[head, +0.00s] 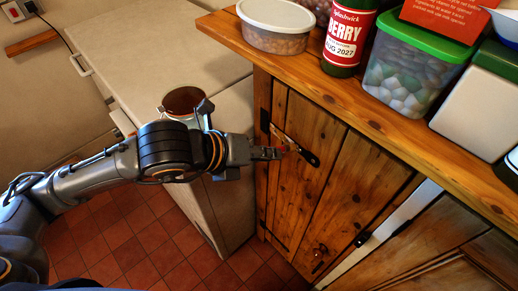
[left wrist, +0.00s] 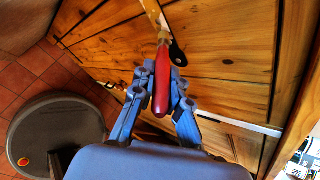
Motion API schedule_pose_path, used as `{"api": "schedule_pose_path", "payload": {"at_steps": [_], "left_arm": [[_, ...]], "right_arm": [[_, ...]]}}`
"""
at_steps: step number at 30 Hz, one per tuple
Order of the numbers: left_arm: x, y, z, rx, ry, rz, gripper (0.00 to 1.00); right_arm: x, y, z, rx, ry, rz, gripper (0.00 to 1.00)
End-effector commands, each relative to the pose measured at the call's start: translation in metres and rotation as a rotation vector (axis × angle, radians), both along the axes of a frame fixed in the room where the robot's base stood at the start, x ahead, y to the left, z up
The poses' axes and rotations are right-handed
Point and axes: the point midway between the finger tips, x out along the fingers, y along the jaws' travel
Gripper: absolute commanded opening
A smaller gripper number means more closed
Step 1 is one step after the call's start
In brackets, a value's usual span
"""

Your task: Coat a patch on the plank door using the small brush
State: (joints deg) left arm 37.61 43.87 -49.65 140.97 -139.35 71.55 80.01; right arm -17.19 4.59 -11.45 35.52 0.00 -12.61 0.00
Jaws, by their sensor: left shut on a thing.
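The small brush has a red handle (left wrist: 162,82) that stands between the fingers of my left gripper (left wrist: 160,98) in the left wrist view. My left gripper also shows in the head view (head: 268,153), shut on the brush, in front of the plank door (head: 320,195). The brush's pale end points at the door's upper part, near a black metal strap. I cannot tell whether the bristles touch the wood. The door shows in the left wrist view too (left wrist: 215,85), with knots and plank seams. My right gripper is in neither view.
A pine shelf (head: 365,118) juts out above the door. It holds a lidded tub (head: 275,38), a sauce bottle (head: 347,40) and a green-lidded box (head: 408,75). A brown-topped pot (head: 184,100) stands behind my left arm. Red floor tiles (head: 130,232) lie below.

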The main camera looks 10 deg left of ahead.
Motion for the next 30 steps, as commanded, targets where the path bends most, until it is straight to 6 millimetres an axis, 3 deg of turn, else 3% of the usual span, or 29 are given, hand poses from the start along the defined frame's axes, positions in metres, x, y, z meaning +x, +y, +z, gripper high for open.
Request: {"api": "schedule_pose_path", "payload": {"at_steps": [8,30], "left_arm": [[0.001,-0.001,-0.001,-0.001,-0.003,0.001,0.0],[0.031,0.037,-0.002,0.001,-0.003,0.005,0.0]], "right_arm": [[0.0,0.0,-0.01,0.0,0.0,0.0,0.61],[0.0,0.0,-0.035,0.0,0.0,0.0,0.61]]}}
